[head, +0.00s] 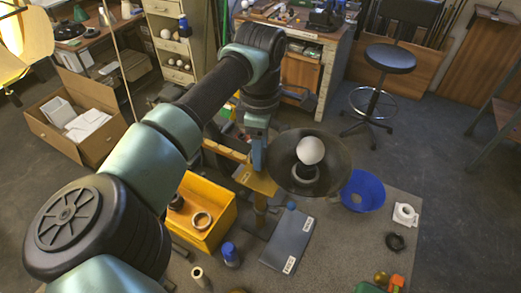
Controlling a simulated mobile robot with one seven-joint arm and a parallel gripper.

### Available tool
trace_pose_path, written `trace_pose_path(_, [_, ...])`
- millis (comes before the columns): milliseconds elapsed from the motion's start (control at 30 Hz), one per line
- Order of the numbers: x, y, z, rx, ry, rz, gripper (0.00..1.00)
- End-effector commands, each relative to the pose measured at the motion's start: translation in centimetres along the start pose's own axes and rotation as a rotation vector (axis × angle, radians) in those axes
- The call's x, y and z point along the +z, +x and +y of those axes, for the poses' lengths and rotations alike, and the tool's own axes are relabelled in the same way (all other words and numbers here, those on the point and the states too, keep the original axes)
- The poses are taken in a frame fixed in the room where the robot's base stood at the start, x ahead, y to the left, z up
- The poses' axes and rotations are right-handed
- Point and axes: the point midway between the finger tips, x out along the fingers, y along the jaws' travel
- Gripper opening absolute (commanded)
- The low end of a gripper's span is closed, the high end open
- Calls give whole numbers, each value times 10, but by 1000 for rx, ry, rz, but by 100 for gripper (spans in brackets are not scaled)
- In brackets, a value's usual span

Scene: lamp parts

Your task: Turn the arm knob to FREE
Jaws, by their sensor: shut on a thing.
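My gripper (257,160) hangs down near the middle of the head view, at the left rim of a dark round lamp shade (333,167). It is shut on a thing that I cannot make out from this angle. A white bulb (310,150) sits inside the upturned shade. A flat yellow piece (257,183) is just below the gripper. A grey panel (288,241) with two small white labels lies below the shade; the lettering is too small to read surely. A small blue round piece (291,205) shows at its top edge. I cannot tell which part is the arm knob.
A yellow bin (205,238) with ring-shaped parts stands left of the panel. A blue bucket (362,191), a white roll (405,214) and a black ring (396,242) are to the right. A blue-capped bottle (231,254) is in front. A stool (390,58) stands behind.

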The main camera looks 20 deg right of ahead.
Motion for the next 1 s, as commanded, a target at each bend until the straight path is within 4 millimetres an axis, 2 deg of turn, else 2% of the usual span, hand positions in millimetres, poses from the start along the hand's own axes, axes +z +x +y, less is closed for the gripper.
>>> trace_pose_path(200, [0, 0, 0, 2, -127, 1, 0])
trace_pose_path(533, [0, -1, 0, 2, -138, 0, 0])
trace_pose_path(567, [0, -1, 0, 2, -138, 0, 59])
trace_pose_path(600, [0, -1, 0, 2, -138, 0, 66])
trace_pose_path(700, [0, -1, 0, 2, -137, 0, 84])
trace_pose_path(1000, [0, -1, 0, 1, -137, 0, 84])
